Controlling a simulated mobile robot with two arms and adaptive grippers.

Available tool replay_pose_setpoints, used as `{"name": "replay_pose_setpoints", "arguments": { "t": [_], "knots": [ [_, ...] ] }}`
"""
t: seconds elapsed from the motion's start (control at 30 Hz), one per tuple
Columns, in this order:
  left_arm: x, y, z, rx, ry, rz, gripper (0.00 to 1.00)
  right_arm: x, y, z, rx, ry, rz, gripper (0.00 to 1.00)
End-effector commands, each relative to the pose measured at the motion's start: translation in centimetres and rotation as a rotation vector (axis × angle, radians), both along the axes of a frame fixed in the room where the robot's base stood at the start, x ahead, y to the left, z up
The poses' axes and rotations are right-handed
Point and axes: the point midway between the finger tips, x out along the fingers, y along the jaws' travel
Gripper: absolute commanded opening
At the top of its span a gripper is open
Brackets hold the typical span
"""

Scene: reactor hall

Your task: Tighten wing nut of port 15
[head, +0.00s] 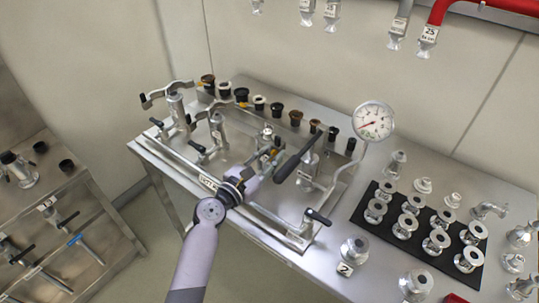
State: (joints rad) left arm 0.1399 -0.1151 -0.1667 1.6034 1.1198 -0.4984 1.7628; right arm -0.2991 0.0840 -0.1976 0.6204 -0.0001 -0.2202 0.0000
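My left arm reaches up from the bottom, and my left gripper (268,160) is over the middle of the steel test rig (180,167) on the table. Its fingers are small and partly hidden by my wrist, so I cannot tell whether they are open or touching anything. A metal fitting (267,133) stands just beyond the gripper. I cannot make out a number 15 or a wing nut; a tag (208,183) on the rig's front rail is too small to read surely. My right gripper is not in view.
A pressure gauge (373,121) rises right of the rig. Black-handled valves (296,163) stand close to the gripper. A black mat (458,262) holds several flanges at right. Numbered pipe ends (428,37) hang above.

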Motion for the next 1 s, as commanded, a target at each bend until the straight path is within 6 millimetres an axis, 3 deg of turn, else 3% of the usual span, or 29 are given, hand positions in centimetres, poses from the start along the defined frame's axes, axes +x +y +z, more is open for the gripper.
{"name": "replay_pose_setpoints", "arguments": {
  "t": [0.27, 0.63, 1.0],
  "knots": [
    [0.06, -0.05, -0.01, 0.0, 0.0, 0.0, 0.25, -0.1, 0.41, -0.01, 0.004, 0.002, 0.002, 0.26],
    [0.05, -0.02, -0.02, 0.0, 0.0, 0.0, 0.0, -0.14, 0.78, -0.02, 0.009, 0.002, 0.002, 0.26],
    [0.04, -0.01, -0.03, 0.003, -0.003, 0.001, 0.0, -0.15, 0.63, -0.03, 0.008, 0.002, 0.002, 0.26]
  ]
}}
